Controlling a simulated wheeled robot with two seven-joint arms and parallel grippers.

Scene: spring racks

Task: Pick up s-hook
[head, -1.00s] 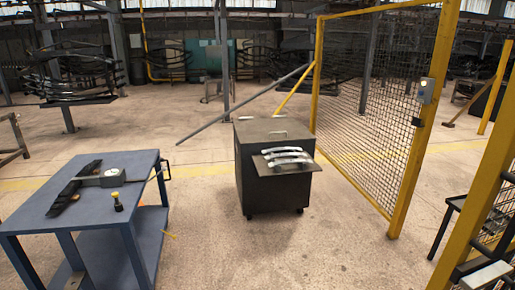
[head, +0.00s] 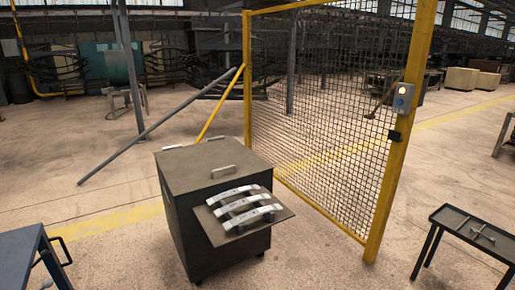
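I cannot make out an s-hook for certain in the head view. Small thin metal pieces (head: 481,232) lie on a low black table (head: 452,217) at the right edge; they are too small to tell their shape well. Neither of my grippers is in view.
A dark wheeled cabinet (head: 190,180) stands in the middle, with several curved silver bars (head: 240,205) on its side shelf. A yellow-framed mesh fence (head: 320,130) stands behind it. A blue table (head: 18,255) is cut off at lower left. Floor between cabinet and black table is clear.

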